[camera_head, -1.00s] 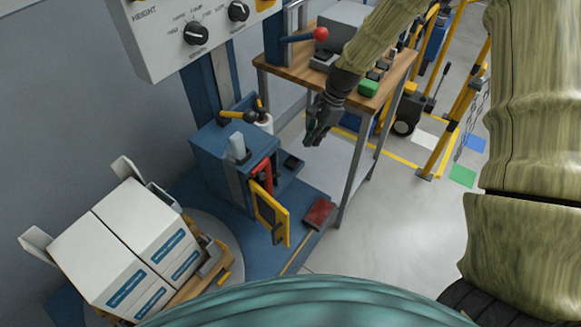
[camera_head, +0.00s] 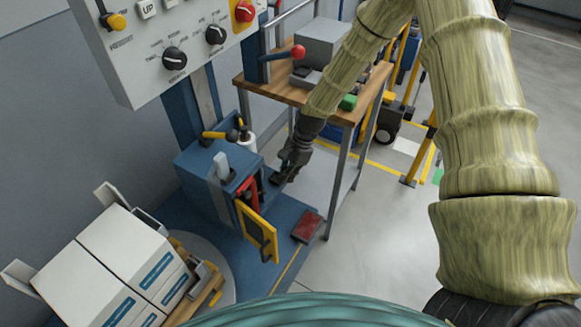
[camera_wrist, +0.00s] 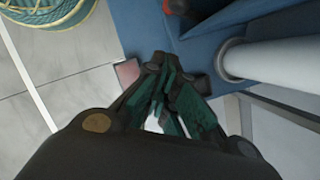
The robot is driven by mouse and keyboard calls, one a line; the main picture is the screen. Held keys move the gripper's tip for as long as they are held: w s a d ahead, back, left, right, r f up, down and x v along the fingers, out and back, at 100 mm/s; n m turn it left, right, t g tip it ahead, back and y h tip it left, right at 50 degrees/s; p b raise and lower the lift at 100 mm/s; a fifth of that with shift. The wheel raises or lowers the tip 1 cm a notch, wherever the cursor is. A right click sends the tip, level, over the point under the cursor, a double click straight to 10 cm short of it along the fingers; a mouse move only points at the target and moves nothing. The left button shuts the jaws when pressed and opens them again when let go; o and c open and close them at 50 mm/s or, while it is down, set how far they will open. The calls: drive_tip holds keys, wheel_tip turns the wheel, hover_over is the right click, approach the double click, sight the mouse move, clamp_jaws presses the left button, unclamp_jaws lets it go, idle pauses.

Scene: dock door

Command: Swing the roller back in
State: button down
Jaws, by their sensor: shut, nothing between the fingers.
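The blue carriage (camera_head: 200,188) stands low on the mast at left. A yellow-framed dark panel (camera_head: 257,232) stands out from its front side, and a red part (camera_head: 247,187) shows behind it. I cannot tell surely which of these parts is the roller. A white roll (camera_head: 247,141) stands behind the carriage. My gripper (camera_head: 283,174) points down just right of the carriage, over its small dark ledge. In the wrist view my gripper (camera_wrist: 162,75) is shut and empty. A pale cylinder (camera_wrist: 275,62) with a round end lies close on its right; contact is not visible.
A wooden-topped bench (camera_head: 290,92) with a red-knobbed lever stands behind my gripper. A control panel (camera_head: 165,45) hangs upper left. White boxes (camera_head: 120,255) sit on a pallet at lower left. A red pedal (camera_head: 307,226) lies on the blue base. Grey floor is open at right.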

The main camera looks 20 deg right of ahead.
drive_tip(key=shift+s+a+f+p, duration=0.1)
drive_tip(key=shift+a+f+p, duration=0.1)
drive_tip(key=shift+a, duration=0.5)
drive_tip(key=shift+s+a+f+p, duration=0.1)
drive_tip(key=shift+a+f+p, duration=0.05)
drive_tip(key=shift+a, duration=0.6)
drive_tip(key=shift+s+a+f+p, duration=0.1)
drive_tip(key=shift+a+f+p, duration=0.1)
drive_tip(key=shift+a, duration=0.5)
drive_tip(key=shift+a, duration=0.1)
drive_tip(key=shift+s+a+m, duration=0.15)
drive_tip(key=shift+s+m, duration=0.1)
drive_tip(key=shift+m, duration=0.15)
